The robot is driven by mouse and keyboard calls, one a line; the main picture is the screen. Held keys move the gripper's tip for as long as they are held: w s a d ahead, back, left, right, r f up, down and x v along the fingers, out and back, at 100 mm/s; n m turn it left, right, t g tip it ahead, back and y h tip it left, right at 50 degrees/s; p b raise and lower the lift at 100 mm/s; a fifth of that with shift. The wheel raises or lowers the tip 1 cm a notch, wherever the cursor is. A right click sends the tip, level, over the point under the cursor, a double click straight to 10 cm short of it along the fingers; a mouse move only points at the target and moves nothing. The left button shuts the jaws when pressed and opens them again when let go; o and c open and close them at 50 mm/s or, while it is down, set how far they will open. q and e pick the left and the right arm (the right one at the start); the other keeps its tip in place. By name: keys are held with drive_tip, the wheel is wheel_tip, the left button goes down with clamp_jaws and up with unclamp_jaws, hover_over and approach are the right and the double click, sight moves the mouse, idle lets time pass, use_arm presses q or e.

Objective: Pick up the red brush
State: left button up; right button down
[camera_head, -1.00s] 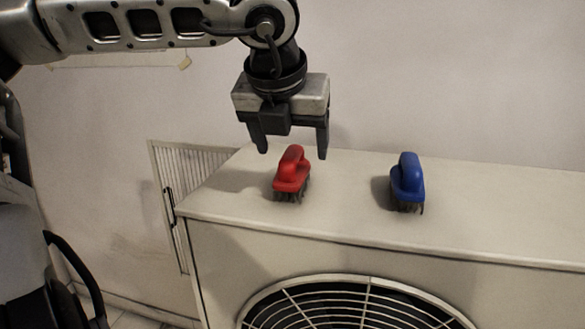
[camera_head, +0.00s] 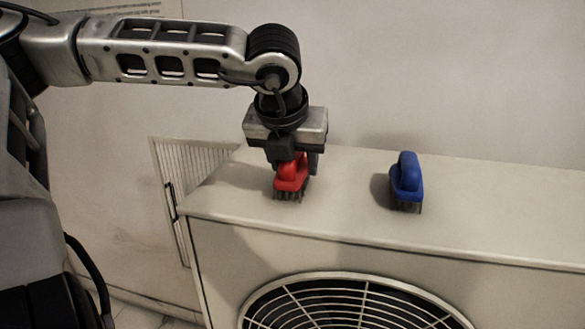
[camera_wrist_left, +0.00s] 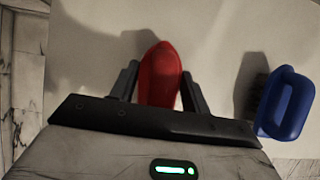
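The red brush (camera_head: 291,179) stands bristles down on top of the beige box unit, near its left end. My left gripper (camera_head: 294,168) is lowered over it from above, with its fingers around the brush's upper part. In the left wrist view the red brush (camera_wrist_left: 160,75) sits between the two fingers of my left gripper (camera_wrist_left: 160,80), with narrow gaps at the sides. Firm contact does not show. The bristles appear to rest on the surface. My right gripper is not in view.
A blue brush (camera_head: 406,182) stands to the right on the same beige unit (camera_head: 480,215), clear of my gripper; it also shows in the left wrist view (camera_wrist_left: 287,104). The unit's front has a round fan grille (camera_head: 355,305). The top's right part is free.

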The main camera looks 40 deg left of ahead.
use_arm(q)
drive_tip(key=shift+r, duration=0.1)
drive_tip(key=shift+r, duration=0.45)
wheel_tip(320, 180, up, 2)
drive_tip(key=shift+r, duration=0.2)
drive_tip(key=s+r, duration=0.3)
drive_tip(key=s+r+b, duration=0.1)
drive_tip(key=r, duration=0.1)
drive_tip(key=shift+s+d, duration=0.25)
drive_tip(key=shift+d, duration=0.1)
drive_tip(key=b, duration=0.2)
approach(276, 176)
drive_tip(key=s+r, duration=0.5)
drive_tip(key=shift+a+r, duration=0.15)
drive_tip(key=shift+a, duration=0.35)
drive_tip(key=shift+o, duration=0.8)
